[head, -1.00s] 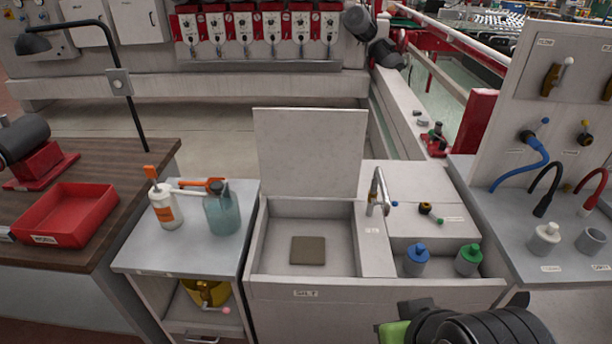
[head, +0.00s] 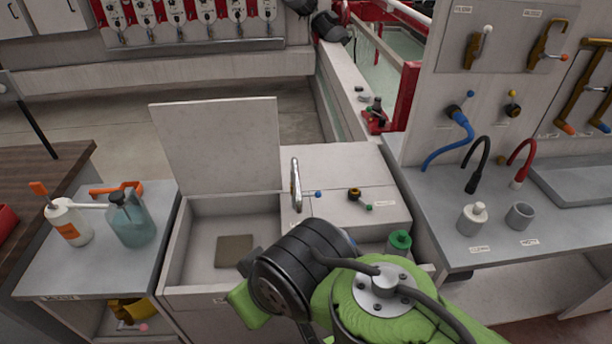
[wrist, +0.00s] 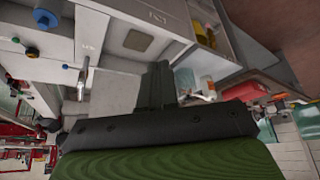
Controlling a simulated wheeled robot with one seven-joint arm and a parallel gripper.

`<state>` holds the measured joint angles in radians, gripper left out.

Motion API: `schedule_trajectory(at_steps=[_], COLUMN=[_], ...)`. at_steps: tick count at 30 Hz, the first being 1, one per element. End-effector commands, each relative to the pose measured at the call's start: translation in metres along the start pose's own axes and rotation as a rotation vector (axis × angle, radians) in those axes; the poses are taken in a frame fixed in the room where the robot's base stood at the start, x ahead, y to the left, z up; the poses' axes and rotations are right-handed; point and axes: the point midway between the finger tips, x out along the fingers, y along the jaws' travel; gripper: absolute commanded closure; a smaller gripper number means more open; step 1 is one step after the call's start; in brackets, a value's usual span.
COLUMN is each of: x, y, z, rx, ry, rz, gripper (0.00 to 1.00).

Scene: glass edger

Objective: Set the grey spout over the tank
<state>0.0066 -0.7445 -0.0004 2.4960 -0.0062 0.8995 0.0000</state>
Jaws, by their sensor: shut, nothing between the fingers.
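The grey spout (head: 296,184) is a curved metal tube with a blue-tipped knob, on the ledge at the right side of an open pale basin. That basin, which I take as the tank (head: 172,248), has a raised lid behind it and a brown square pad on its floor. I cannot tell exactly where the spout's outlet points. In the wrist view the spout (wrist: 83,76) is left of my gripper (wrist: 161,82), apart from it. My gripper is shut and empty. In the head view its fingers are hidden behind my arm.
A side table at left holds a white bottle (head: 69,221) and a teal jug (head: 131,219). Hoses (head: 450,143) stand at right.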

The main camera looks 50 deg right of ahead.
Motion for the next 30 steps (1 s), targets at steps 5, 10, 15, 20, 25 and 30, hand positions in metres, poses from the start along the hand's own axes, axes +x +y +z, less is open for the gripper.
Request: schedule_trajectory(at_steps=[5, 10, 15, 20, 25, 30], x=[-0.002, 0.012, 0.031, 0.041, 0.044, 0.045], y=[0.02, 0.102, 0.228, 0.313, 0.34, 0.34], z=[-0.056, -0.131, -0.143, -0.11, -0.09, -0.09], rx=[0.103, 0.286, 0.475, 0.596, 0.633, 0.633], ry=[-0.033, -0.042, -0.011, 0.034, 0.055, 0.056], rz=[-0.01, -0.047, -0.085, -0.113, -0.128, -0.128], gripper=[1.0, 1.0, 1.0, 1.0, 1.0, 1.0])
